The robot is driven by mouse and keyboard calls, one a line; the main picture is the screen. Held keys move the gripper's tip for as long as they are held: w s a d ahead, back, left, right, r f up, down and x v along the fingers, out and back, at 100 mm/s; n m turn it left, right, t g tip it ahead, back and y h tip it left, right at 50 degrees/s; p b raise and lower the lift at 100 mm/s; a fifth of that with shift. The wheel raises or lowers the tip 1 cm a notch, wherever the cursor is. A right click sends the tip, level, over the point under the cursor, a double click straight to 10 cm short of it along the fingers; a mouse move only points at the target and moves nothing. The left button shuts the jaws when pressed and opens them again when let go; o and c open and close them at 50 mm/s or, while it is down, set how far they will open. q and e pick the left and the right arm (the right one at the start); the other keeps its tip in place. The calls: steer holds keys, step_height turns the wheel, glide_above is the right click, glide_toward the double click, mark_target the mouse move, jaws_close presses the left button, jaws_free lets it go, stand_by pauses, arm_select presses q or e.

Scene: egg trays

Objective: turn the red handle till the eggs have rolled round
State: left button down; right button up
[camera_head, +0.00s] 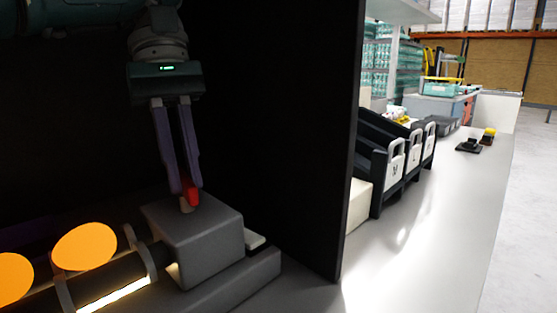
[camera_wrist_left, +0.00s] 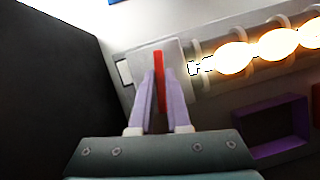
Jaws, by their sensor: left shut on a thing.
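The red handle (camera_head: 192,190) stands on top of a grey box (camera_head: 198,239) at the end of the egg roller. My left gripper (camera_head: 185,193) points down over the box and is shut on the handle. In the left wrist view the handle (camera_wrist_left: 159,82) shows as a red bar between my left gripper's purple fingers (camera_wrist_left: 160,93). Two orange glowing eggs (camera_head: 84,246) rest on the dark roller in the head view. In the left wrist view several bright eggs (camera_wrist_left: 277,44) lie in a row right of the box. My right gripper is not in view.
A tall black panel (camera_head: 275,130) stands just right of the box. Beyond it are black bins (camera_head: 385,160) with white tags on a long pale counter (camera_head: 430,230). A purple frame (camera_wrist_left: 272,128) lies below the eggs in the left wrist view.

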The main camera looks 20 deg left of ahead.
arm_select(q)
steer(key=shift+m, duration=0.6)
steer(key=shift+y, duration=0.3)
steer(key=c, duration=0.9)
jaws_free()
